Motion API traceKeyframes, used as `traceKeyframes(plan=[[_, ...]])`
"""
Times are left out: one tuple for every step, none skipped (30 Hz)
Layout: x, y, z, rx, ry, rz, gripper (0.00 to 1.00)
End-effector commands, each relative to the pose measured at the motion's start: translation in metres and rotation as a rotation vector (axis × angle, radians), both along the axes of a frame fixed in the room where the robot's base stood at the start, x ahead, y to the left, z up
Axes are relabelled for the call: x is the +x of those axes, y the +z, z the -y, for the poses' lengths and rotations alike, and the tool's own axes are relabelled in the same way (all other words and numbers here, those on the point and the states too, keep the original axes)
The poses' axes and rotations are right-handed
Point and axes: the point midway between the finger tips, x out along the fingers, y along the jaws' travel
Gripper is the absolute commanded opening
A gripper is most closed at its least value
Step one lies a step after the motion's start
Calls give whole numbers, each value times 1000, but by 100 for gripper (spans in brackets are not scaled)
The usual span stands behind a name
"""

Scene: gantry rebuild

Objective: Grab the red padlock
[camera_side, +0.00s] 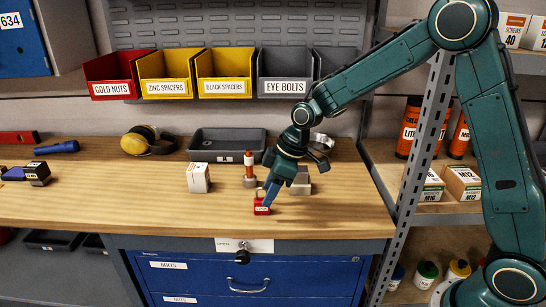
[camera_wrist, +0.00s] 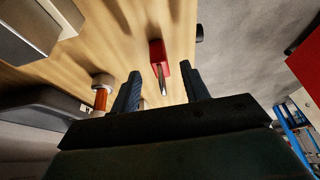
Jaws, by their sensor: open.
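The red padlock (camera_side: 261,208) is on the wooden workbench near its front edge, its pale label facing front. My gripper (camera_side: 268,195) points down at it from the upper right, with blue fingers close to its top. In the wrist view the red padlock (camera_wrist: 157,53) lies just beyond the gap between the fingertips, its metal shackle reaching back into the gap. My gripper (camera_wrist: 162,72) is open there, with space on both sides of the shackle. I cannot tell from the side view whether a finger touches the padlock.
A grey block (camera_side: 302,186) stands close behind and right of my gripper. A red-and-white upright object (camera_side: 249,168) and a white box (camera_side: 198,178) stand to the left. A dark tray (camera_side: 205,153) lies behind. The bench front left of the padlock is clear.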

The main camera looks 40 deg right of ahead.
Motion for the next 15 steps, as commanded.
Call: traceKeyframes(plan=[[1, -4, -2, 1, 1, -2, 45], [2, -7, -3, 0, 0, -1, 45], [4, -11, -5, 0, 0, -1, 45], [5, -14, -6, 0, 1, -3, 45], [6, -17, -7, 0, 1, -3, 45], [8, -20, -9, 0, 2, -2, 45], [9, -24, -10, -1, 0, -2, 45], [10, -27, -11, -1, 0, -2, 45], [11, -30, -12, -1, 0, -2, 45], [12, -32, -13, -1, 0, -2, 45], [13, -34, -13, 0, -1, -1, 45], [13, -37, -14, 0, -1, -1, 45], [14, -38, -14, -1, -1, 0, 45], [14, -39, -14, 0, -1, 0, 45], [14, -40, -15, 0, -1, 0, 45]])
